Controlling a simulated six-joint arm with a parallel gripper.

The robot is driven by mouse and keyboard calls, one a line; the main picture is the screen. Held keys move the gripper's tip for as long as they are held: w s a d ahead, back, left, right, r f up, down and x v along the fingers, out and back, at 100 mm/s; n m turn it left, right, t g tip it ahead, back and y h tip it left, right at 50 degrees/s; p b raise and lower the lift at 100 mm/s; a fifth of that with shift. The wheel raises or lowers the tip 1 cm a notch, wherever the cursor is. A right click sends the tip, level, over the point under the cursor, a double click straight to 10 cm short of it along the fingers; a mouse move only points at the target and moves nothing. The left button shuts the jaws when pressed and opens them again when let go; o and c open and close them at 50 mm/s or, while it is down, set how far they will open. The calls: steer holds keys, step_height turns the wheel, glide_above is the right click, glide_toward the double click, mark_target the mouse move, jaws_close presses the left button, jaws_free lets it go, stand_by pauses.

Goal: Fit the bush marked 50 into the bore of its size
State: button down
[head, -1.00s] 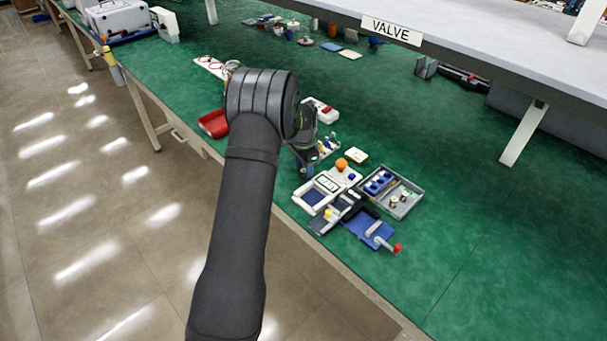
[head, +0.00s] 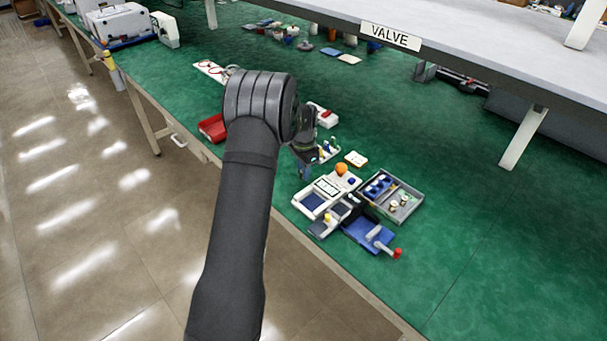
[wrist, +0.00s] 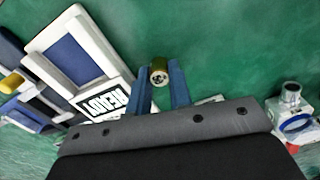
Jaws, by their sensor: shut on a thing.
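My gripper (wrist: 165,84) has two blue fingers and is shut on a small olive-brass bush (wrist: 159,74). The bush's round end, with a dark hole, faces the wrist camera; no number can be read on it. The gripper is above the green bench, to the right of the white tray in the wrist view. At that view's right edge is a pale fitting with a metal cylinder (wrist: 291,93) and a blue ring (wrist: 297,123); it stands apart from the bush. In the head view my arm largely hides the gripper (head: 305,172), and the bush cannot be made out. No bore size is legible.
A white tray (head: 301,203) with a blue pad and a READY sign (wrist: 104,104) lies near the bench edge. A grey tray (head: 418,200) holds a blue block and small parts. A blue fixture (head: 362,237) has a red knob. A shelf marked VALVE (head: 390,36) overhangs the back.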

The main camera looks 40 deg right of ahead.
steer(key=r, duration=0.1)
steer(key=s+r, duration=0.1)
steer(key=r, duration=0.1)
steer(key=shift+s+d+r, duration=0.1)
steer(key=s+d+r, duration=0.1)
steer(key=s+r, duration=0.5)
steer(key=s, duration=0.4)
steer(key=w+a+f+n, duration=0.3)
steer(key=w+a+n, duration=0.2)
steer(key=w+a, duration=0.65)
steer(key=w+a+f+n, duration=0.45)
steer(key=w+a, duration=0.35)
steer(key=a, duration=0.7)
steer(key=a+f+n, duration=0.1)
steer(key=a+n, duration=0.2)
steer(key=a, duration=0.6)
steer(key=w+a+f+n, duration=0.1)
steer(key=a+n, duration=0.3)
steer(key=a, duration=0.6)
steer(key=a+f+n, duration=0.2)
steer(key=a+n, duration=0.1)
steer(key=a, duration=0.7)
steer(key=shift+w+f+n, duration=0.2)
steer(key=shift+f+n, duration=0.15)
steer(key=shift+f, duration=0.05)
